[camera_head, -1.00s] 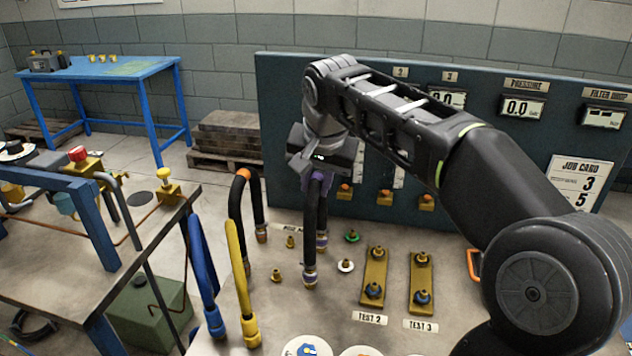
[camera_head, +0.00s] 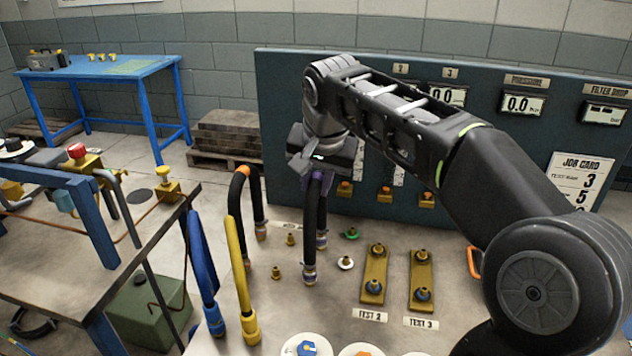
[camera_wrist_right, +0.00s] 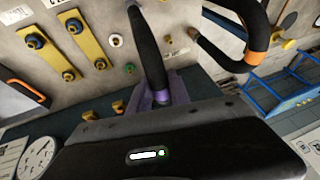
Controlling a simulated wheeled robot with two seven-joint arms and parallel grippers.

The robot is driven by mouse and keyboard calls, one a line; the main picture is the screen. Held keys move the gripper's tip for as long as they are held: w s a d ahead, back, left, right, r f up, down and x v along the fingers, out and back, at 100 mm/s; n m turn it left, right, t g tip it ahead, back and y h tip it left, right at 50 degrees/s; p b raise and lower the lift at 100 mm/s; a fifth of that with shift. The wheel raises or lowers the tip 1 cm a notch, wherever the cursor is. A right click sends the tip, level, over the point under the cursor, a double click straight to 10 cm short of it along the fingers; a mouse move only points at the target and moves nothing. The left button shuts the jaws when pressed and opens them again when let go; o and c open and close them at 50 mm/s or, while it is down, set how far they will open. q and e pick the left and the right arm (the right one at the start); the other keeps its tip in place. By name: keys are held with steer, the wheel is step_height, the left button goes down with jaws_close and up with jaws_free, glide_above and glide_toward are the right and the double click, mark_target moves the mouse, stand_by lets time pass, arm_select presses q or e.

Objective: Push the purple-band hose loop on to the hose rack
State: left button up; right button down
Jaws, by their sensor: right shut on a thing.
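The purple-band hose loop (camera_head: 312,217) is a black hose bent over at the top, with both ends hanging down over the bench. My right gripper (camera_head: 318,172) is shut on the top of the loop at its purple band. In the right wrist view the purple band (camera_wrist_right: 162,97) sits between the fingers (camera_wrist_right: 160,90), and the black hose runs away from it. The lower fittings look close to the bench top; I cannot tell whether they touch it. I cannot tell which fixture is the hose rack. My left gripper is not in view.
An orange-band hose loop (camera_head: 240,200) stands just left of the held loop. Blue (camera_head: 203,265) and yellow (camera_head: 240,275) hoses stand nearer. Brass fittings (camera_head: 277,271) and two yellow test blocks (camera_head: 374,275) are on the bench. The teal panel (camera_head: 285,130) rises behind.

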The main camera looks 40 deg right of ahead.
steer(key=shift+f, duration=0.2)
stand_by(0.3)
steer(key=c, duration=1.1)
jaws_free()
steer(key=v, duration=0.7)
steer(key=shift+s+r, duration=0.1)
steer(key=shift+r, duration=0.25)
